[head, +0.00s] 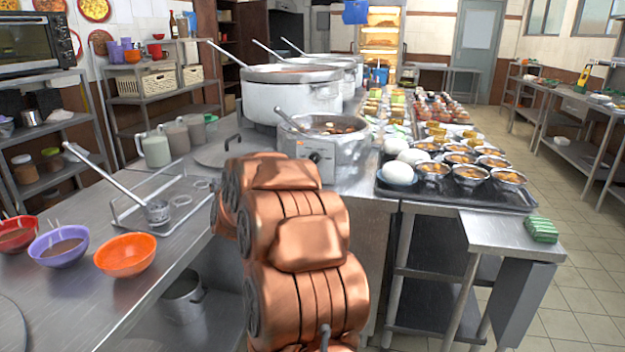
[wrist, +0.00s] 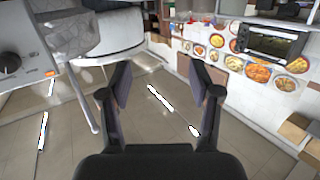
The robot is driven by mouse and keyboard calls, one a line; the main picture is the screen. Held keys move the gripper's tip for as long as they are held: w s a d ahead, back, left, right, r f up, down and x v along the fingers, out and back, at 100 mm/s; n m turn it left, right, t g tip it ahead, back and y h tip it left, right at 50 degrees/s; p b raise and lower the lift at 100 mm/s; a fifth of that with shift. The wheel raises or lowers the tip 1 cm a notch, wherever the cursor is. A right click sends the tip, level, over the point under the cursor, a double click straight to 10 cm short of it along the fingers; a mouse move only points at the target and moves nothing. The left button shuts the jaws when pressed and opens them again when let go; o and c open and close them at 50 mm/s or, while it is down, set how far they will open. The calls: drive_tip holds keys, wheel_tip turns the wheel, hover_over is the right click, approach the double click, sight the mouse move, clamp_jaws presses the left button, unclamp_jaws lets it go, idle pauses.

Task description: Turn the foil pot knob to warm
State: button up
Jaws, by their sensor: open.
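The foil pot (head: 350,142) sits on the steel counter in the middle of the head view, with a ladle in it. Its control box (head: 302,149) faces me and carries a small dark knob (head: 315,157). In the wrist view the knob (wrist: 9,63) is at the far left edge, on the grey box face, with an orange mark beside it. My gripper (wrist: 160,82) is open and empty, with the knob well to the left of its fingers. In the head view my copper arm hides the gripper. The knob's setting is too small to read.
Large white stockpots (head: 292,92) stand behind the foil pot. A tray of bowls and eggs (head: 455,190) lies to its right. An orange bowl (head: 125,256) is nearer.

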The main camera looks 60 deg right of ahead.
drive_tip(key=s+d+f+m+g+h+b, duration=0.1)
drive_tip(key=s+d+h, duration=0.1)
drive_tip(key=d, duration=0.3)
drive_tip(key=s+d+f+m+h+b, duration=0.1)
drive_tip(key=s+d+f+h+b, duration=0.15)
drive_tip(key=d, duration=0.25)
drive_tip(key=m+g+h+b, duration=0.2)
drive_tip(key=m+g+h, duration=0.2)
drive_tip(key=h, duration=0.2)
approach(314, 159)
drive_tip(key=w+d, duration=0.1)
drive_tip(key=shift+f+b+x, duration=0.15)
drive_tip(key=shift+b+x, duration=0.2)
drive_tip(key=shift+x, duration=1.5)
drive_tip(key=shift+f+b+x, duration=0.15)
drive_tip(key=shift+b+x, duration=0.15)
drive_tip(key=shift+x, duration=1.6)
drive_tip(key=shift+s+d, duration=0.1)
drive_tip(key=shift+d, duration=0.05)
drive_tip(key=c, duration=1.1)
